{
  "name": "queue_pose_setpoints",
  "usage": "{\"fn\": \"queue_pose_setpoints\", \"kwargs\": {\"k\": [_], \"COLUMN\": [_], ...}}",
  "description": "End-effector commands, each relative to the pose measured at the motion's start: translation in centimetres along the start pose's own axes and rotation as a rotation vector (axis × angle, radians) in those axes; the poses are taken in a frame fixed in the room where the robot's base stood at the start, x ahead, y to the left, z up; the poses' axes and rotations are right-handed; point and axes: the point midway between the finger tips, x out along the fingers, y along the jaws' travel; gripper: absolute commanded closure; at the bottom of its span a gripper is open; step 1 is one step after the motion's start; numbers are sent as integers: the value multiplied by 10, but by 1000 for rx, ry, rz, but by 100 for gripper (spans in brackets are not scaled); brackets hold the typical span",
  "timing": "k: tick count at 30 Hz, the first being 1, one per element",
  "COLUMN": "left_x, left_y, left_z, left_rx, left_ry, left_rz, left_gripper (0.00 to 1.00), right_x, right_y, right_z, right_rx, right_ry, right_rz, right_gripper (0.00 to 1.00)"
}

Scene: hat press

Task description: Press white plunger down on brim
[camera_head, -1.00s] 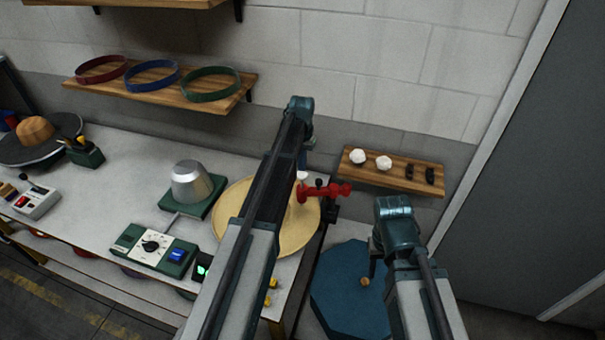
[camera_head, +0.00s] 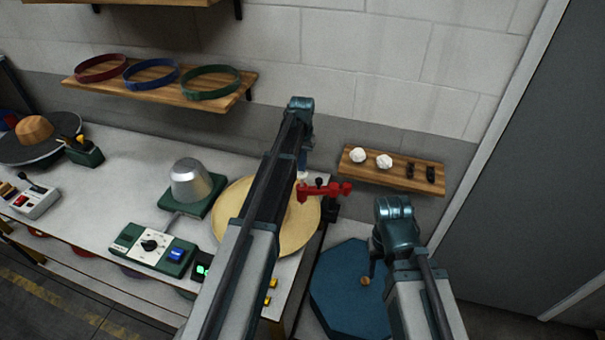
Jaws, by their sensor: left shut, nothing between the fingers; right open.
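The brim is a wide tan disc (camera_head: 231,213) on the right end of the bench, partly hidden behind my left arm. A small white piece (camera_head: 302,176), likely the top of the white plunger, shows at the brim's far right part; the rest is hidden. My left gripper (camera_head: 302,168) is shut with nothing in it, pointing down right at this white piece; I cannot tell whether they touch. My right gripper (camera_head: 374,268) is open and empty, low on the right above a blue octagonal surface (camera_head: 335,290).
A red lever-like part (camera_head: 325,191) juts right from the brim's edge. A silver dome (camera_head: 190,181) on a green base and a control box (camera_head: 150,246) with dial stand left. A wall shelf (camera_head: 395,171) holds white lumps and dark pieces.

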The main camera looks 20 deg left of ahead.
Motion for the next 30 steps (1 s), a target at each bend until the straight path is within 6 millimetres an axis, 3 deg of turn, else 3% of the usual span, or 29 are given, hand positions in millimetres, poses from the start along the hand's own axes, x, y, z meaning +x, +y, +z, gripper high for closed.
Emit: {"fn": "queue_pose_setpoints", "kwargs": {"k": [30], "left_x": [31], "left_y": [0], "left_z": [0], "left_rx": [0], "left_ry": [0], "left_rz": [0], "left_gripper": [100], "right_x": [31], "right_y": [-3], "right_z": [-2], "right_rx": [-3], "right_ry": [1], "right_rz": [1], "right_gripper": [50]}}
